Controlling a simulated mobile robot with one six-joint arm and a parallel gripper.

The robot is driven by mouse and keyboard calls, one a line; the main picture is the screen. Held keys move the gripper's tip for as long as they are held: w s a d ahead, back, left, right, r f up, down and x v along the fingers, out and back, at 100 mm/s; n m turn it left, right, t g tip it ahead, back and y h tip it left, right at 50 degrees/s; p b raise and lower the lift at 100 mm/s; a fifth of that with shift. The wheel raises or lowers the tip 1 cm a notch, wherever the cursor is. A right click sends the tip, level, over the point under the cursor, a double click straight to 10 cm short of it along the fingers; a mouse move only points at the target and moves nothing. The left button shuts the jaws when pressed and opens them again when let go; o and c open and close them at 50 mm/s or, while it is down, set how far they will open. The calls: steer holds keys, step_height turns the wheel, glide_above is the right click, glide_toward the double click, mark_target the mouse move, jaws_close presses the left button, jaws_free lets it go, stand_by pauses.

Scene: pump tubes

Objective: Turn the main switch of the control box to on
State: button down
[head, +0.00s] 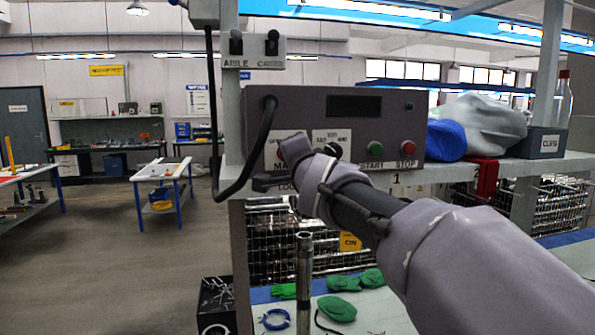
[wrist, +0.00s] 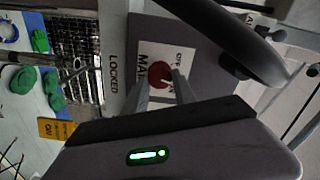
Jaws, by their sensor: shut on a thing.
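The control box (head: 300,105) is a dark grey box on a shelf, with a dark display and a row of controls along its lower front. Its main switch (wrist: 159,73) is a red round knob on a white plate lettered MAIN and OFF in the wrist view. In the head view my gripper and arm mostly hide it at the lower left of the box. My gripper (wrist: 164,84) has its two fingers at the red knob, one on each side, shut on it. The knob's exact angle is hard to read.
A black selector (head: 333,150), a green START button (head: 375,149) and a red STOP button (head: 408,147) sit right of the main switch. A thick black cable (wrist: 222,42) loops close beside the switch. A LOCKED label (wrist: 113,72) shows near the fingers.

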steer(key=m+b, duration=0.1)
steer(key=m, duration=0.5)
steer(key=shift+m, duration=0.3)
stand_by(0.4)
steer(key=c, duration=1)
jaws_free()
steer(key=v, duration=1.7)
steer(key=shift+s+r, duration=0.1)
steer(key=shift+s, duration=0.1)
